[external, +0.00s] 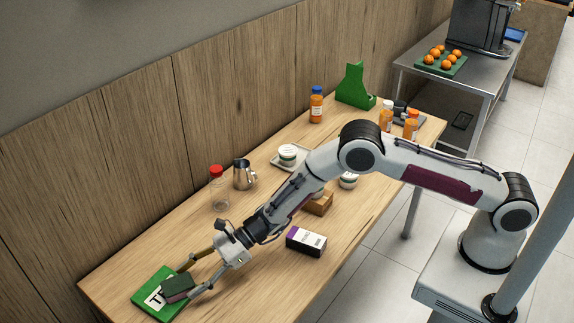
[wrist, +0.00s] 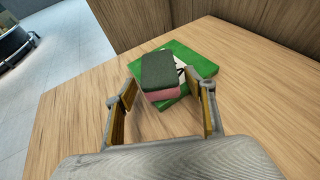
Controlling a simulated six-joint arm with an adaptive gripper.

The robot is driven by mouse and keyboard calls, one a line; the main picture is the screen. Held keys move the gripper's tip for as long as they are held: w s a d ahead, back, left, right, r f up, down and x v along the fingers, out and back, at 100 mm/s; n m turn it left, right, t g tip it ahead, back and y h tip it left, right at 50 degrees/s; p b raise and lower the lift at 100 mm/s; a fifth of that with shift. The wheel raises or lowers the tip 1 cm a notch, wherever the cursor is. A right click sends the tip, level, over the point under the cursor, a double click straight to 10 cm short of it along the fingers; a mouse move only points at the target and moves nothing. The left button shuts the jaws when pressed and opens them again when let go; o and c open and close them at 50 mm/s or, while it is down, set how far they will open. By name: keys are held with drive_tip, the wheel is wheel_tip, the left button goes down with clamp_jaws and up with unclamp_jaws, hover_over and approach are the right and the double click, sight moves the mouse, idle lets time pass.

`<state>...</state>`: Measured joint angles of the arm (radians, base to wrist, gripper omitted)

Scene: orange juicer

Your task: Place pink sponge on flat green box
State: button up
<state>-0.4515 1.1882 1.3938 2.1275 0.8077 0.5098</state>
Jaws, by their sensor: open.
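The flat green box (external: 150,305) lies near the left end of the wooden table, with a white label marked with a black letter. It also shows in the wrist view (wrist: 205,65). The sponge (external: 179,285), dark green on top and pink below, rests on or just above the box's near part. In the wrist view the sponge (wrist: 160,70) overlaps the box and hides part of its label; contact is hard to tell. My gripper (external: 191,283) is open, its fingers on either side of the sponge's near end. The wrist view shows gaps between the fingers (wrist: 165,100) and the sponge.
A black and white carton (external: 306,241) lies right of my gripper. A red-capped bottle (external: 218,188) and a metal pitcher (external: 244,175) stand near the wooden wall. The table between the box and the pitcher is clear. The table's left corner is close to the box.

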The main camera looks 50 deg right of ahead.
drive_tip(key=shift+r, duration=0.2)
drive_tip(key=shift+v, duration=6)
drive_tip(key=shift+r, duration=0.1)
